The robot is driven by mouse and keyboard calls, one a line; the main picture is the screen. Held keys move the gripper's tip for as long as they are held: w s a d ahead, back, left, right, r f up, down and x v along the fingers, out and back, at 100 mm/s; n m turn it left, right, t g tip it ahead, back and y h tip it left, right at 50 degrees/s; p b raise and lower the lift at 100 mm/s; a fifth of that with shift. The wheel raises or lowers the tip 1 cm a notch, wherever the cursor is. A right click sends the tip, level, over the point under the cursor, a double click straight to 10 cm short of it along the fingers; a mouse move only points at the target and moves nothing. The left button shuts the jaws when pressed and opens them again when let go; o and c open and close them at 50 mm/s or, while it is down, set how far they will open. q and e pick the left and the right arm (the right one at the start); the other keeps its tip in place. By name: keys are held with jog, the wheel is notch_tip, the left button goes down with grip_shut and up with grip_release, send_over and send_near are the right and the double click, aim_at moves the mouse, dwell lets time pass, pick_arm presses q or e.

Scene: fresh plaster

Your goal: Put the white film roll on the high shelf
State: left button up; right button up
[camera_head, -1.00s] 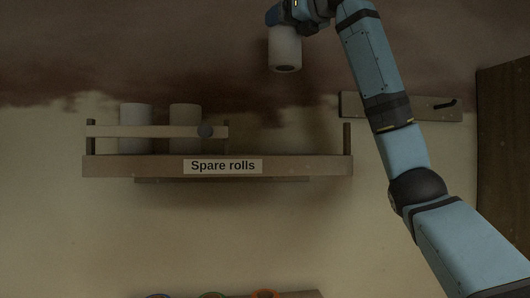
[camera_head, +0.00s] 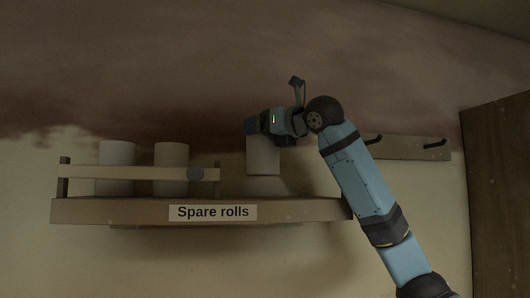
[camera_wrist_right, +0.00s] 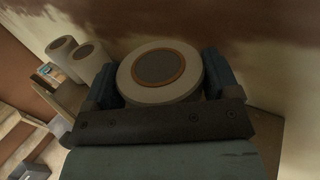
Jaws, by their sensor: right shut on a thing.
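My right gripper (camera_head: 264,125) is shut on the white film roll (camera_head: 263,160), which hangs upright over the open right part of the high shelf (camera_head: 120,212). The shelf carries the label "Spare rolls" (camera_head: 213,212). The roll's lower end shows a little above the shelf's top edge, so it looks clear of the board. In the right wrist view the held roll (camera_wrist_right: 155,68) sits between both fingers, its round end with an orange-brown ring facing the camera. My left gripper is not in view.
A hook board (camera_head: 410,147) is on the wall at right. A brown wooden panel (camera_head: 500,190) stands farther right.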

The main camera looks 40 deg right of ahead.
aim_at(274, 150)
jog(key=shift+s+f, duration=0.15)
jog(key=shift+f, duration=0.5)
notch_tip(274, 150, down, 3)
jog(key=shift+f, duration=0.3)
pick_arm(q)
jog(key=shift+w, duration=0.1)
pick_arm(e)
jog(key=shift+a, duration=0.1)
jog(key=o, duration=0.8)
jog(key=shift+f, duration=0.15)
jog(key=shift+o, duration=1.3)
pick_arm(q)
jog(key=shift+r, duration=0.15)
